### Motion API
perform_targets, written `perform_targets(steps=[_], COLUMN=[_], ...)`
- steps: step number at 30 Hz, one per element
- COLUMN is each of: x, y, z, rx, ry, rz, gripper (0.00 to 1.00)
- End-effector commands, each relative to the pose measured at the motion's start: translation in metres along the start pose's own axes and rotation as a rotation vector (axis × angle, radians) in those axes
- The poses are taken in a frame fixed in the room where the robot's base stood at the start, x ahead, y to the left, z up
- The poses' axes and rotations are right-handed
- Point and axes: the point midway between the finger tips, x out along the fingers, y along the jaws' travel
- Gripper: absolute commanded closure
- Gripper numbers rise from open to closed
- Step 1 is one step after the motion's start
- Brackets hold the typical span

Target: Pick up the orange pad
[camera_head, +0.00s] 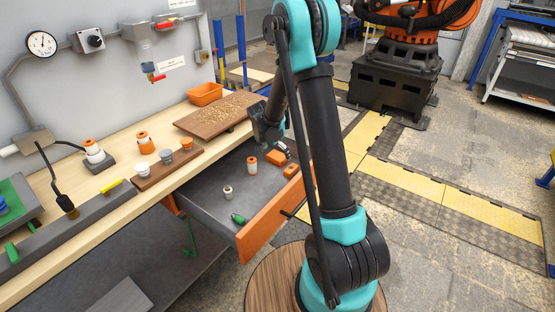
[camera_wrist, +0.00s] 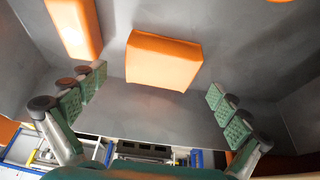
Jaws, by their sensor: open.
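Two orange blocks lie in the open grey drawer; I cannot tell for sure which is the orange pad. In the wrist view a wide orange block (camera_wrist: 163,61) lies between and beyond my fingers, and a longer orange block (camera_wrist: 75,27) lies at upper left. The head view shows two small orange pieces (camera_head: 275,157) and (camera_head: 291,170) near the drawer's right end. My gripper (camera_wrist: 156,96) is open and empty, its green padded fingers apart over the drawer floor. In the head view it is partly hidden behind my arm.
The drawer has an orange front (camera_head: 262,226). In it stand an orange-and-white jar (camera_head: 252,164), a small pale jar (camera_head: 228,192) and a green item (camera_head: 239,218). The wooden worktop (camera_head: 100,208) above carries a brown board (camera_head: 212,122) with grains and an orange bin (camera_head: 205,93).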

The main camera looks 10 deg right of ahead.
Motion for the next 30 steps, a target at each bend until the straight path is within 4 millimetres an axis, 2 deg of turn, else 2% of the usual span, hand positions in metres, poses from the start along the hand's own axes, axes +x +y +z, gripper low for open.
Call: perform_targets(steps=[4,12,23,30], x=[0.0121,0.0136,0.0134,0.0131], y=[0.0001,0.0002,0.0002,0.0002], z=[0.0003,0.0003,0.0003,0.0001], rx=[0.0,-0.001,-0.001,-0.001], ry=[0.0,0.0,0.0,0.0], rz=[0.0,0.0,0.0,0.0], gripper=[0.0,0.01,0.46,0.47])
